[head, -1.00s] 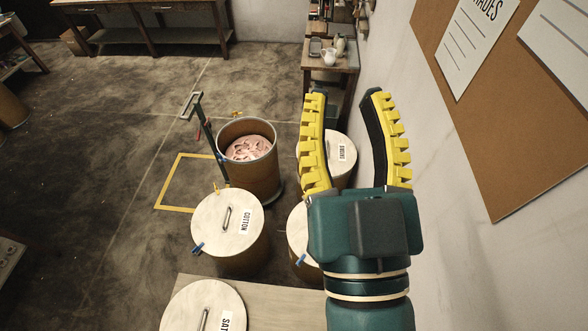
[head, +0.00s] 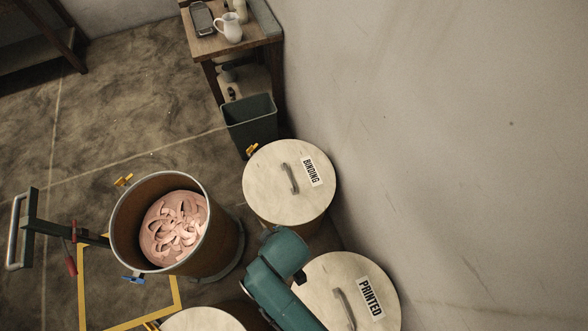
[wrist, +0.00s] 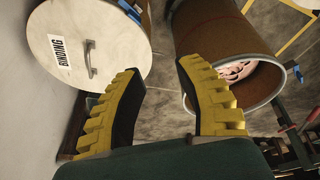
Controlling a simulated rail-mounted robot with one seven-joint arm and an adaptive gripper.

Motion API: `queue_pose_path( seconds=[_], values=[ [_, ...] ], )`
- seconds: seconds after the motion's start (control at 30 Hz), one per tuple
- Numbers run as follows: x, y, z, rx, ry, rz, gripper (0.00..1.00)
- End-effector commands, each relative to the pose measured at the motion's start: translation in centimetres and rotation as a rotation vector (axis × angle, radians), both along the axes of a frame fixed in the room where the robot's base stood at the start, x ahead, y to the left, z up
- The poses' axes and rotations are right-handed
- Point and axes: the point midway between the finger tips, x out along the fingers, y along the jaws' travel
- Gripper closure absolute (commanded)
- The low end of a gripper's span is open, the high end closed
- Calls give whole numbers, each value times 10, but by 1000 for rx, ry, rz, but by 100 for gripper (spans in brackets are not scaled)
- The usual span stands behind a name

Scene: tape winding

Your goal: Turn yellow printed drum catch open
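The printed drum's pale lid (head: 325,275) with its PRINTED label shows at the lower right of the head view. I cannot make out its yellow catch in either view; the drum's side is mostly hidden by the lid and my arm. My gripper (wrist: 158,72) is open and empty in the wrist view, its two yellow-ribbed fingers spread apart. In the head view my teal wrist is beside the printed lid's left edge, and the fingers are hidden.
The binding drum (head: 262,180) stands behind the printed drum, with a yellow catch (head: 252,149). An open drum (head: 225,245) of pink material is to the left. Another lid (head: 200,321) shows at the bottom. A bin (head: 250,120) and table stand behind; the wall is right.

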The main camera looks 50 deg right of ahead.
Motion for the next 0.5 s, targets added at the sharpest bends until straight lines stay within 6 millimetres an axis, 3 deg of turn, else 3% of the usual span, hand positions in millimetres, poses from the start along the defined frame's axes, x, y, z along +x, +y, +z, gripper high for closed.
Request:
queue_pose_path(
  seconds=[0.03, 0.1, 0.23, 0.37, 0.5],
  values=[
    [-26, 0, -58, 4, 96, 4, 65],
    [-55, 1, -92, 9, 200, 12, 65],
    [-82, 2, -117, 14, 293, 20, 65],
    [-85, 2, -128, 16, 306, 21, 65],
    [-84, 2, -159, 16, 305, 21, 65]
  ],
)
